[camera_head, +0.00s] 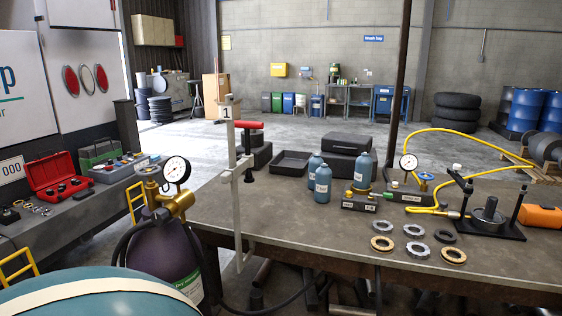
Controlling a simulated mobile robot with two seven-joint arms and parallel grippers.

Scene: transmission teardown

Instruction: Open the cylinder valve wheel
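A dark purple gas cylinder (158,252) with a green and white label stands upright at the left front corner of the workbench. A brass valve with a regulator (180,205) and a round white gauge (176,170) sits on its top. A small yellowish valve wheel (149,171) shows at the top left of this valve, just left of the gauge. The wheel is small, and I cannot tell how far it is turned. A black hose (122,245) loops around the cylinder. Neither of my grippers is in view, and nothing touches the wheel.
The workbench (300,222) fills the right, with bottles (322,184), rings (382,243), a second gauge (408,161) and a blue wheel (426,177). A white post (236,180) stands close right of the cylinder. A rounded teal surface (100,295) fills the bottom left.

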